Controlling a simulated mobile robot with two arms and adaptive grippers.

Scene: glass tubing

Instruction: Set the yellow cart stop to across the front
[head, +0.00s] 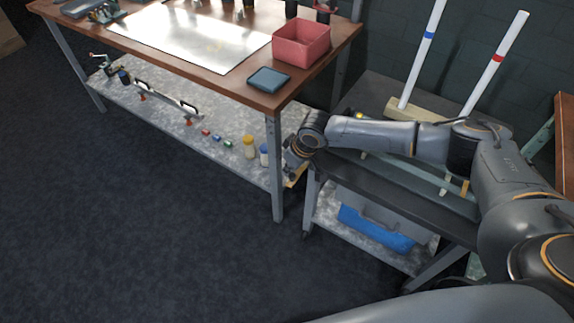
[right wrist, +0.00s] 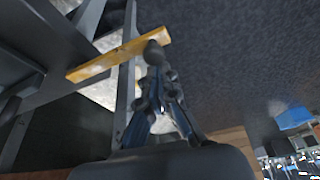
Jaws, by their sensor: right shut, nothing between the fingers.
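The yellow cart stop is a flat yellow bar (right wrist: 105,61) in the right wrist view. It sticks out past a grey upright, tilted in the picture. In the head view only a small yellow piece (head: 297,178) shows beside my right gripper (head: 288,168), at the cart's left end by the workbench. My right gripper, also in the right wrist view (right wrist: 155,52), is shut and empty. Its tips overlap the bar's right end in that view; I cannot tell whether they touch it. The dark cart (head: 425,197) is partly hidden by my right arm. My left gripper is not in view.
The workbench (head: 235,88) stands close left of the cart, with its leg (head: 277,180) near my right gripper. Its lower shelf holds small bottles (head: 249,147). A blue bin (head: 375,232) sits on the cart's lower shelf. White tubes (head: 495,65) stand at the cart's back. Front floor is clear.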

